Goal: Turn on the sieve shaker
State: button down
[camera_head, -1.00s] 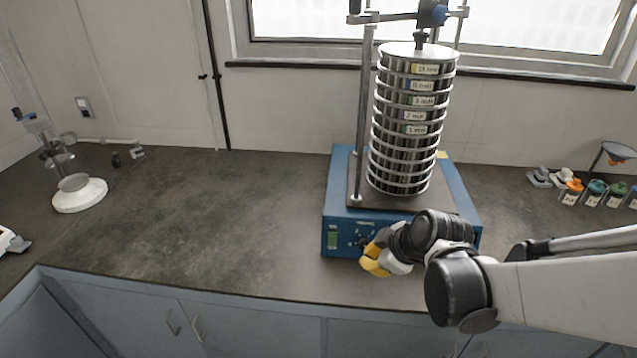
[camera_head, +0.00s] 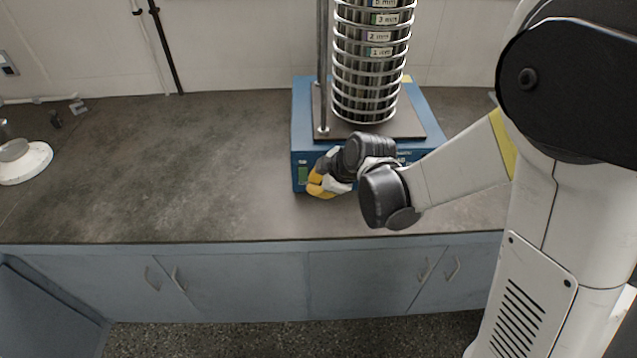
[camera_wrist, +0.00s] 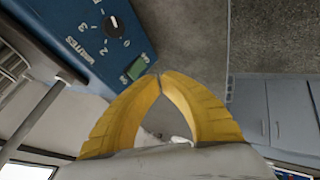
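The sieve shaker has a blue base (camera_head: 302,125) on the dark worktop, with a tall stack of metal sieves (camera_head: 372,70) on top. At the left of its front face is a green switch (camera_head: 303,174), which also shows in the wrist view (camera_wrist: 137,67). A black dial (camera_wrist: 113,27) marked MINUTES sits beside it. My gripper (camera_head: 315,188) is in front of the base, just right of the green switch. Its yellow fingers (camera_wrist: 160,75) meet at the tips with nothing seen between them. The tips are very close to the switch; I cannot tell if they touch it.
A vertical rod (camera_head: 322,70) stands beside the sieves. The worktop (camera_head: 180,160) left of the shaker is clear, with a white round-based device (camera_head: 25,165) at the far left. Blue-grey cabinets (camera_head: 230,285) lie below the front edge.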

aim_at(302, 177)
jog(key=b+x, duration=0.2)
jog(key=x, duration=0.4)
jog(key=shift+w+d+r+b, duration=0.1)
jog(key=shift+w+b, duration=0.05)
jog(key=shift+w, duration=0.45)
jog(key=shift+w+d+r+b, duration=0.1)
jog(key=shift+w+r+b, duration=0.05)
jog(key=shift+w, duration=0.45)
jog(key=shift+w+r, duration=0.1)
jog(key=shift+w, duration=0.5)
jog(key=shift+w+r+g+p, duration=0.3)
jog(key=shift+w+g+p, duration=0.15)
jog(key=shift+w+g, duration=0.05)
jog(key=shift+f, duration=0.15)
